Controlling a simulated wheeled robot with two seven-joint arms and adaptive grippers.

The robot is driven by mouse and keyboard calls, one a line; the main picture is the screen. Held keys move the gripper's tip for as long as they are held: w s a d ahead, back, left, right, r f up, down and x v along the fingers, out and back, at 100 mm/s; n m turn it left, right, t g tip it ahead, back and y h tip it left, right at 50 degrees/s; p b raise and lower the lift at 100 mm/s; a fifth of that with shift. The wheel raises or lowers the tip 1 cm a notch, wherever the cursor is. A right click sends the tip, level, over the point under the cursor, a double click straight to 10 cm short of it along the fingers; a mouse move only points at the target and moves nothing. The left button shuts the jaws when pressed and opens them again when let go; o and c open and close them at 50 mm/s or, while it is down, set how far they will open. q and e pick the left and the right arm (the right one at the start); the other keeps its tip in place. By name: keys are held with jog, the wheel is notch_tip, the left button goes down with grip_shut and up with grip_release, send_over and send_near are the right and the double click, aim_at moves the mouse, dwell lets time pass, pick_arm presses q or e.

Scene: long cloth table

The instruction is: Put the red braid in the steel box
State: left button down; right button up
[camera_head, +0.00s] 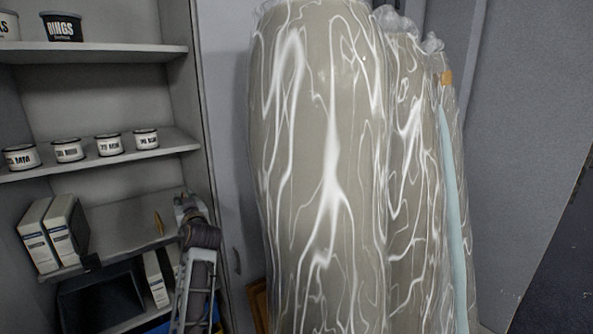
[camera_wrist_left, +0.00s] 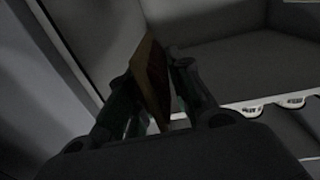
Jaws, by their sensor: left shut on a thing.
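My left gripper (camera_head: 183,207) is raised in front of the shelving in the head view. In the left wrist view its two fingers (camera_wrist_left: 153,76) are closed on a thin, flat brown piece (camera_wrist_left: 151,82). The brown piece stands up between the fingertips, and its lower part is hidden by the gripper. An orange-brown bit (camera_head: 159,222) shows beside the gripper in the head view. I see no clearly red braid and cannot tell whether the brown piece is it. I make out no steel box. My right gripper is not in view.
Grey shelves (camera_head: 120,146) hold several small tins (camera_head: 109,145) and white binders (camera_head: 62,228). A dark bin (camera_head: 100,298) sits low on the left. Tall plastic-wrapped rolls (camera_head: 320,170) fill the middle, close to the left arm's right side.

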pick_arm(q)
jog(key=shift+d+r+h, duration=0.3)
jog(key=shift+d+r, duration=0.2)
jog(key=shift+r, duration=0.1)
jog(key=shift+s+d+r+m+t+h, duration=1.8)
jog(key=shift+d+r+h, duration=1.65)
jog(key=shift+r, duration=2.1)
jog(key=s+d+f+m, duration=0.1)
jog(key=s+f, duration=0.4)
jog(key=f, duration=0.7)
jog(key=s+d+f+m+h, duration=0.1)
jog(key=s+f, duration=0.5)
jog(key=f, duration=0.6)
jog(key=s+d+f+m+h, duration=0.1)
jog(key=s+f, duration=0.4)
jog(key=f, duration=0.7)
jog(key=shift+s+d+f+g, duration=0.15)
jog(key=shift+d+f+g, duration=0.2)
jog(key=shift+d, duration=0.55)
